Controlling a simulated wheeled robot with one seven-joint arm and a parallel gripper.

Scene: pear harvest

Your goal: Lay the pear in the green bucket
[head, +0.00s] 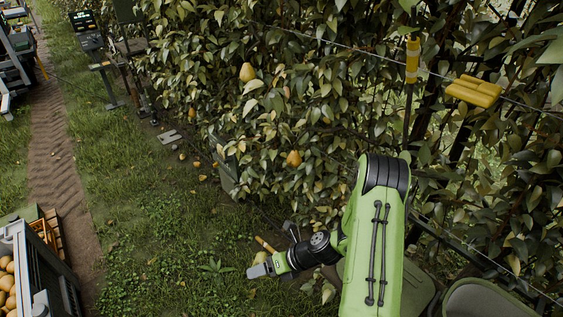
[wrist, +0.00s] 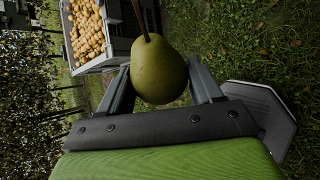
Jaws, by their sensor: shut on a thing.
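My gripper (head: 262,268) is low over the grass in the head view, left of my arm. In the wrist view, my gripper (wrist: 160,88) is shut on a green pear (wrist: 159,70), which sits between the two grey fingers with its brown stem pointing away. In the head view a pale bit of the pear (head: 261,258) shows just above the fingers. I cannot make out the green bucket for certain in either view.
Yellow pears (head: 247,72) hang in the leafy hedge (head: 290,100). A grey crate (wrist: 112,48) full of pears shows in the wrist view. Wires cross the hedge. Small fallen things lie on the grass (head: 150,240). Open grass lies left of my gripper.

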